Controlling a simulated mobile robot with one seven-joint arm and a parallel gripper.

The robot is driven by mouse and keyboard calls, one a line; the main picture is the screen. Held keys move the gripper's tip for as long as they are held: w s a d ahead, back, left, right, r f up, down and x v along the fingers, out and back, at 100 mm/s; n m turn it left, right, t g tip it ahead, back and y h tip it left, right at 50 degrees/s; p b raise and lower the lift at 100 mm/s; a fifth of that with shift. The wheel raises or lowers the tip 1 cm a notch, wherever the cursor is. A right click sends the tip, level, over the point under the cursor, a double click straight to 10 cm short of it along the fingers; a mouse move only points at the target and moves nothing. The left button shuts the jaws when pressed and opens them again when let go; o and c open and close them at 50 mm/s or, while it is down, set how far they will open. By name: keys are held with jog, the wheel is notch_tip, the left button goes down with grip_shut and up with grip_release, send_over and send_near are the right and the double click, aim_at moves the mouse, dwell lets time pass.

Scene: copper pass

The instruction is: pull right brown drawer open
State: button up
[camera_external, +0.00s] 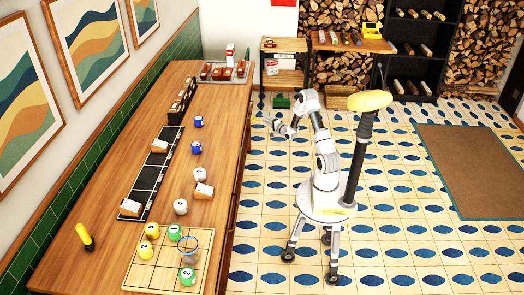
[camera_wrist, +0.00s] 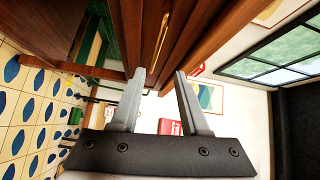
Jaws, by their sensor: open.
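The brown wooden counter (camera_external: 226,150) runs along the left, and its drawer fronts face the floor side, mostly hidden by the steep angle. In the wrist view a brown drawer front (camera_wrist: 181,32) fills the top middle, with a long thin brass handle (camera_wrist: 161,38) on it. I cannot tell from the view which drawer it is. My gripper (camera_wrist: 163,74) is open with its two fingers apart, pointing at the wood below the handle's end, with nothing between them. In the external view my gripper (camera_external: 262,121) is close to the counter's far right side.
A shelf (camera_external: 285,78) and a black rack (camera_external: 414,62) stand at the back. A brown mat (camera_external: 470,170) lies right; tiled floor around my base is clear.

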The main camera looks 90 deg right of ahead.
jog(key=w+d+m+b, duration=0.1)
jog(key=w+d, duration=0.2)
jog(key=d, duration=0.1)
jog(key=w+d+m+h+b, duration=0.1)
jog(key=w+d+b, duration=0.1)
jog(key=w+d, duration=0.2)
jog(key=w+d+m+b, duration=0.1)
jog(key=w+d, duration=0.2)
jog(key=d, duration=0.2)
jog(key=shift+w+f, duration=0.1)
jog(key=shift+w, duration=0.15)
dwell(0.4)
grip_shut()
jog(key=shift+h, duration=0.3)
dwell(0.9)
